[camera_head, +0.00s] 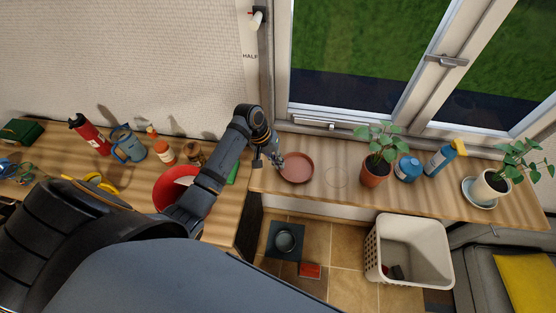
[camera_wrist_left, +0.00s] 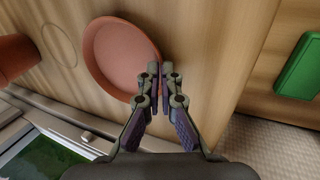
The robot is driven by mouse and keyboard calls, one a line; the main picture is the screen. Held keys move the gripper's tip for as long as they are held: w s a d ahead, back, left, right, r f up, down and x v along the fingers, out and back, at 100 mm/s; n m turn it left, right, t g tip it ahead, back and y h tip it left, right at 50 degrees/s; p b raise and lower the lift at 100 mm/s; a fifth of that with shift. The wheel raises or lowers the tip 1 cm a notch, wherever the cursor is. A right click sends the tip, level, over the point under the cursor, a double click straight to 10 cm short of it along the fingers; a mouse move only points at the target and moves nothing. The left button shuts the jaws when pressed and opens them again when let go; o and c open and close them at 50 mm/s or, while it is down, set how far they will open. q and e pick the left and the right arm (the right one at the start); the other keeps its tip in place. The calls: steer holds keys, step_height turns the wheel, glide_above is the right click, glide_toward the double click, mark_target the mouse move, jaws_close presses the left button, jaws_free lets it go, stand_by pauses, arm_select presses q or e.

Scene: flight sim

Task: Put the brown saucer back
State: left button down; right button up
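The brown saucer (camera_head: 297,168) lies on the wooden sill left of the potted plant, and it fills the upper middle of the left wrist view (camera_wrist_left: 122,55). My left gripper (camera_head: 279,161) is at the saucer's left edge. In the left wrist view its fingertips (camera_wrist_left: 161,72) are nearly together, with the saucer's rim between them. The saucer looks flat on or very close to the sill. A faint ring mark (camera_head: 336,177) is on the bare wood between the saucer and the terracotta pot (camera_head: 374,172). My right gripper is not in view.
A blue pot (camera_head: 407,168), a spray bottle (camera_head: 441,158) and a white pot on a light blue saucer (camera_head: 480,199) stand farther right. A white basket (camera_head: 413,248) is on the floor below. A red bowl (camera_head: 172,190) and several bottles are on the left counter.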

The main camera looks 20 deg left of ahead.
arm_select(q)
steer(key=c, duration=2)
jaws_free()
steer(key=shift+f, duration=0.1)
steer(key=o, duration=0.5)
steer(key=b+v, duration=0.2)
steer(key=v, duration=1)
